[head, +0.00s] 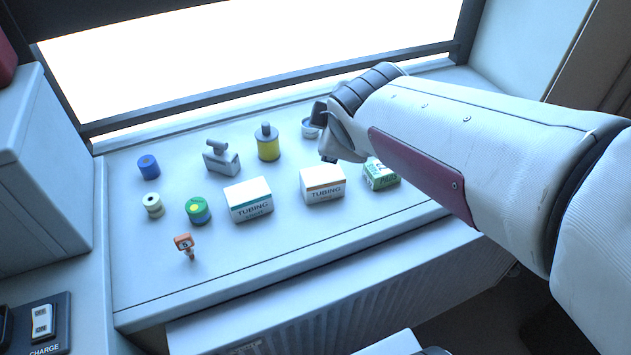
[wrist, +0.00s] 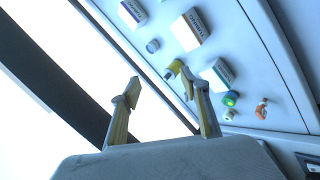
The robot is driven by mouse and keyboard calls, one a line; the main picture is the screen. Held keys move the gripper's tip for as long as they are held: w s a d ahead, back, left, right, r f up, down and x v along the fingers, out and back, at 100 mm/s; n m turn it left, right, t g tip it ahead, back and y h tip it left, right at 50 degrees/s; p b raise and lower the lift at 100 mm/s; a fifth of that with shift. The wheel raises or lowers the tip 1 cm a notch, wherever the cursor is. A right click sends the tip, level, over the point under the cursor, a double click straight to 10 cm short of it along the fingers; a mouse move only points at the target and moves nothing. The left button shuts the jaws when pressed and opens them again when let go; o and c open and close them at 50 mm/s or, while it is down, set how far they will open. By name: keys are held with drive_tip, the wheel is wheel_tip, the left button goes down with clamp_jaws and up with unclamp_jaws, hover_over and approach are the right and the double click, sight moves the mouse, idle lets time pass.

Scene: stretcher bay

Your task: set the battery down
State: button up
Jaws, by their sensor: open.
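My gripper (head: 325,136) is at the end of the white arm, above the back right of the sill, near the right tubing box and the small metal cup. In the wrist view its two yellow-padded fingers (wrist: 162,90) are spread apart, with nothing seen held between them. I cannot clearly identify a battery in either view. A dark panel marked CHARGE (head: 59,338) lies at the lower left of the head view, with a white block (head: 41,322) marked ON on it; I cannot tell whether this block is a battery.
The front strip is clear.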

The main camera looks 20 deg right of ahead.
drive_tip(key=s+a+f+m+g+y, duration=0.1)
drive_tip(key=s+a+m, duration=0.2)
drive_tip(key=s, duration=0.6)
drive_tip(key=s+a+f+m+g+y, duration=0.1)
drive_tip(key=s+a+m, duration=0.3)
drive_tip(key=s+m, duration=0.4)
drive_tip(key=shift+s+f+g+y, duration=0.3)
drive_tip(key=shift+s+f+g, duration=0.3)
drive_tip(key=shift+f, duration=0.1)
